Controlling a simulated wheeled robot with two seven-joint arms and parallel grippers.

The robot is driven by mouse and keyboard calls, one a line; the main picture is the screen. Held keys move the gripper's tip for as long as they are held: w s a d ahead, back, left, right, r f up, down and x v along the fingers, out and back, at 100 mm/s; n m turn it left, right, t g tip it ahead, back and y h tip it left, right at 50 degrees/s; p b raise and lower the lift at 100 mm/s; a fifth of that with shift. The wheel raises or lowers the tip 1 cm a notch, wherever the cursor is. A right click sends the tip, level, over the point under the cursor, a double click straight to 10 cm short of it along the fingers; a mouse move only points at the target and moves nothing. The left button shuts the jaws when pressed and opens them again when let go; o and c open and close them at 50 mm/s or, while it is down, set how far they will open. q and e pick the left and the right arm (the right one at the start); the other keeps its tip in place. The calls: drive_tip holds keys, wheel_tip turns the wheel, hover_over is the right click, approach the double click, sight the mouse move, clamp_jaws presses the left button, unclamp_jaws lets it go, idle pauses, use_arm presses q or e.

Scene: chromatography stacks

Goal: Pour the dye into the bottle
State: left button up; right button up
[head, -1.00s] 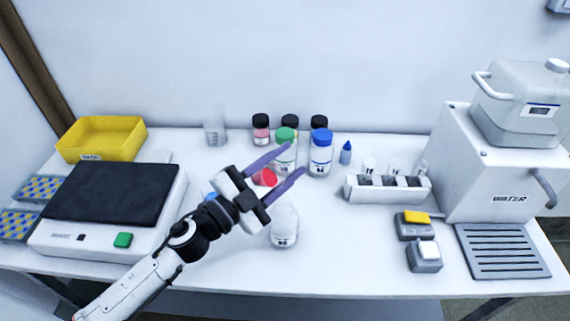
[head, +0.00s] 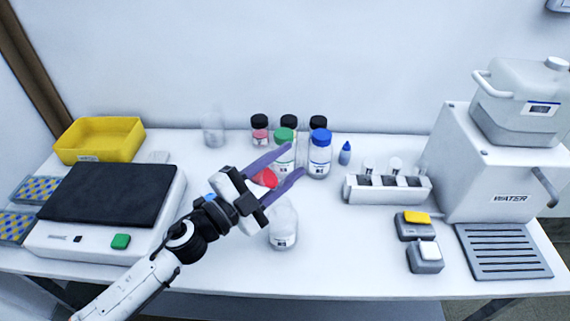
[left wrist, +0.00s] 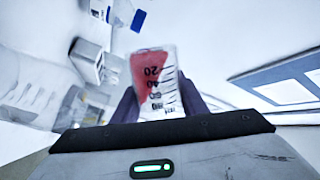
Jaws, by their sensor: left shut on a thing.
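My left gripper (head: 297,162) is shut on a clear graduated vessel of red dye (left wrist: 153,85), held above the table. In the head view only a red patch of the dye (head: 265,178) shows between the fingers. In the left wrist view black scale marks face me and the red lies along the vessel's left side. A clear, whitish bottle (head: 283,238) stands upright on the table, just in front of and below the gripper. I cannot tell whether any dye is in it. My right gripper is not in view.
Blue-capped (head: 320,158) and green-capped (head: 285,140) bottles stand just behind the fingers, with black-capped bottles (head: 260,131) further back. A scale (head: 85,235) and yellow bin (head: 98,138) are left. A vial rack (head: 388,190) and water machine (head: 490,180) are right. The front middle table is clear.

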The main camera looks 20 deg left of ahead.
use_arm(q)
drive_tip(key=shift+m, duration=0.4)
drive_tip(key=shift+d+b, duration=0.1)
drive_tip(key=shift+b, duration=0.2)
drive_tip(key=shift+s+m, duration=0.1)
drive_tip(key=shift+m, duration=0.3)
drive_tip(key=shift+d+m, duration=0.1)
drive_tip(key=shift+m, duration=0.3)
drive_tip(key=shift+h+b, duration=0.3)
drive_tip(key=shift+b, duration=0.05)
drive_tip(key=shift+s+d+m, duration=0.1)
drive_tip(key=shift+m, duration=0.6)
